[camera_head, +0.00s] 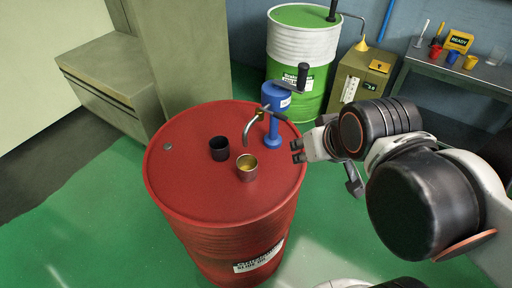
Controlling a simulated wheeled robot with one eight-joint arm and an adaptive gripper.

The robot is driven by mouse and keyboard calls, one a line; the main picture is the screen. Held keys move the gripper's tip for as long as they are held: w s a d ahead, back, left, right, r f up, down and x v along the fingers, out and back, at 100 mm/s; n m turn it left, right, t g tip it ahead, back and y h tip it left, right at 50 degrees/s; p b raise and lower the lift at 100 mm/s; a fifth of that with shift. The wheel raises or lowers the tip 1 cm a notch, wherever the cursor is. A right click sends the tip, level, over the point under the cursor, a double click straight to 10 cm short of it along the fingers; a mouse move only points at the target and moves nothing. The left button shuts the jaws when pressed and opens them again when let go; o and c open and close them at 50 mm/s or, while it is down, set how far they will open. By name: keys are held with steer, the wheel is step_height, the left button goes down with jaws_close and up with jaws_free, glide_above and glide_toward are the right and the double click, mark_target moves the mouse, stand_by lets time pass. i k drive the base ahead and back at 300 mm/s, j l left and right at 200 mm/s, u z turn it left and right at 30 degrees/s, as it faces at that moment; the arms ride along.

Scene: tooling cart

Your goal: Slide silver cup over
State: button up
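The silver cup (247,168) stands upright on top of the red drum (188,192), right of the middle of the lid. Its inside looks yellowish. A black cup (219,149) stands just behind it and to the left, with a small gap between them. My gripper (297,151) is at the drum's right edge, to the right of the silver cup and apart from it. Its fingers point left toward the drum top. The two fingertips look spaced apart with nothing visible between them.
A blue hand pump (273,120) with a curved metal spout stands on the drum's back right, behind the silver cup. The drum top's left and front are clear. A green and white drum (300,50) and a tool table (455,72) stand behind.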

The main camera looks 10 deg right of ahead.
mark_target(245, 176)
steer(key=k+l+u, duration=0.45)
steer(key=k+l, duration=0.2)
steer(key=l, duration=0.15)
steer(key=k+l+u, duration=0.45)
steer(key=k+l, duration=0.2)
steer(key=k, duration=0.1)
